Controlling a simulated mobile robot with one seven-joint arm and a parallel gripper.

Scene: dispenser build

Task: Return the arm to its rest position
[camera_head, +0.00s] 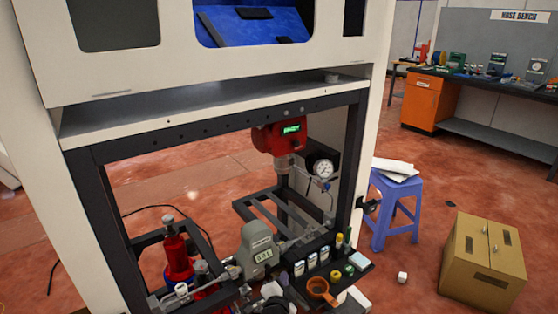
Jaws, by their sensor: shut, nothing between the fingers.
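My gripper and arm are not recognisable in the head camera view, so where they rest cannot be seen. The view is filled by a dispenser build with a white cabinet (377,110) and a dark open frame (215,124). Inside the frame is a red unit with a lit green display (291,129), with a round gauge (323,168) to its right. A grey meter with a small display (258,250) and a red cylinder (177,254) stand lower in front.
A dark tray (352,274) with several small items and an orange cup (318,288) juts out at the front. An orange-fronted bench (425,104) is behind.

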